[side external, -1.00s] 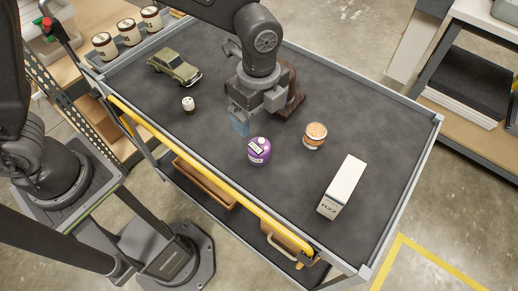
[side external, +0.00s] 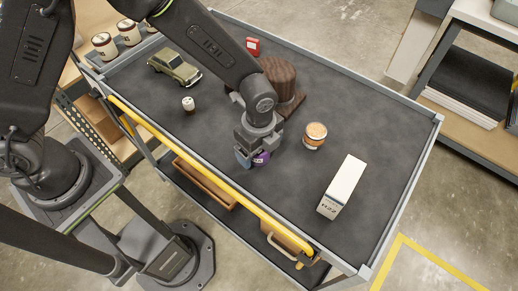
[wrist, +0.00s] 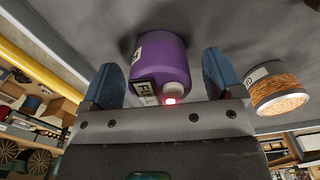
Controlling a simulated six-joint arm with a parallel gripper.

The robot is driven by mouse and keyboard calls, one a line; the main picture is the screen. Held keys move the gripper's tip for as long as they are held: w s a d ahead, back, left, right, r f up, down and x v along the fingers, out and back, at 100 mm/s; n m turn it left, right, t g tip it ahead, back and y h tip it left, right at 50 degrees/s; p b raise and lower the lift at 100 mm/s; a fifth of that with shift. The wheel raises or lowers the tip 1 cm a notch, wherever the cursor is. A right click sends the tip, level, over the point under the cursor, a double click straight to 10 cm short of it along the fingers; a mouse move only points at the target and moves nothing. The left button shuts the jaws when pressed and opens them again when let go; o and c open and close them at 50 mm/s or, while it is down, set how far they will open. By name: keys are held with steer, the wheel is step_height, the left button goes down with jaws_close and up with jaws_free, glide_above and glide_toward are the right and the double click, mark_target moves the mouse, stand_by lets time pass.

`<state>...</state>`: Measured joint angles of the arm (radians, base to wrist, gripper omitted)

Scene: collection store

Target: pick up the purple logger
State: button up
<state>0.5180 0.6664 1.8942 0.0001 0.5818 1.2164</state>
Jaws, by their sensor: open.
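The purple logger (wrist: 163,55) is a squat purple cylinder with white labels, a pale knob and a small red light. In the wrist view it sits between the two blue fingers of my gripper (wrist: 161,80), with a gap on either side. In the side view my gripper (side external: 252,160) is down over the logger (side external: 262,158) near the yellow rail. My gripper hides most of the logger there. The fingers are open and hold nothing.
A cork-banded jar (side external: 315,136) stands right of my gripper, and a white box (side external: 342,187) stands farther right. A brown wooden object (side external: 288,88) stands behind. A green toy car (side external: 174,66), a small white-topped item (side external: 188,104) and a red item (side external: 253,46) are also on the dark cart top (side external: 375,125).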

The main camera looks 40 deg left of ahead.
steer(key=shift+f, duration=0.4)
steer(key=shift+c, duration=0.2)
steer(key=c, duration=1)
steer(key=shift+r, duration=0.1)
